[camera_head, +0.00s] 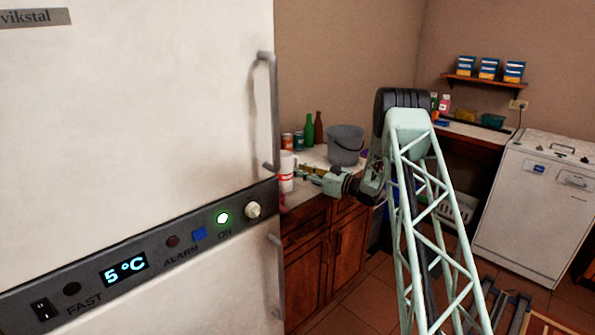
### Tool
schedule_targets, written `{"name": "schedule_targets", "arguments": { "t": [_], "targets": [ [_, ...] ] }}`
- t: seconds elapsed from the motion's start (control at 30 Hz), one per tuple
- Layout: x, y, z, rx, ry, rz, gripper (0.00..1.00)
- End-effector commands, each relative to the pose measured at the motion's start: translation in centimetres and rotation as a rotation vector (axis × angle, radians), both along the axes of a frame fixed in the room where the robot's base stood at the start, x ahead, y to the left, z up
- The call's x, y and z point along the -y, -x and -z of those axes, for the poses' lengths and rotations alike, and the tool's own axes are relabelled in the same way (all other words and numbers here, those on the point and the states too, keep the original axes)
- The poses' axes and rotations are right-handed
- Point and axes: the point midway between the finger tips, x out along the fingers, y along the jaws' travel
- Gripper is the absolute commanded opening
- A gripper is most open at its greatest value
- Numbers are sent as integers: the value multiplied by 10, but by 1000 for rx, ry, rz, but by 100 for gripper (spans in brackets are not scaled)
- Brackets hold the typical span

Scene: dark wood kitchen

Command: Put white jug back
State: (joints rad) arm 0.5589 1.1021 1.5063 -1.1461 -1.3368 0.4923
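A white object with red markings, possibly the white jug (287,167), stands at the left end of the counter. The fridge edge partly hides it, and I see no handle. My gripper (299,172) reaches left over the counter with its fingertips at the right side of this white object. The view is too small to tell whether the fingers touch it or are closed around it.
The large white fridge (135,110) with handles fills the left. A grey bucket (345,146), a green bottle (309,131), a brown bottle (318,128) and cans (298,140) stand on the counter near my gripper. A white dishwasher (533,207) stands at right.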

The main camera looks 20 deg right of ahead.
Motion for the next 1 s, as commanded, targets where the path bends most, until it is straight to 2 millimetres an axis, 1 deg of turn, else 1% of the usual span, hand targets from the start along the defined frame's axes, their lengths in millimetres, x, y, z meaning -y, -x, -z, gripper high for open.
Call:
{"name": "schedule_targets", "arguments": {
  "t": [0.07, 0.27, 0.8, 1.0],
  "targets": [
    [1, 1, -3, 0, 0, 0, 20],
    [10, 16, -2, -1, -1, 1, 20],
    [48, 81, -3, 0, 0, 1, 20],
    [57, 97, -2, -1, -1, 1, 20]
  ]
}}
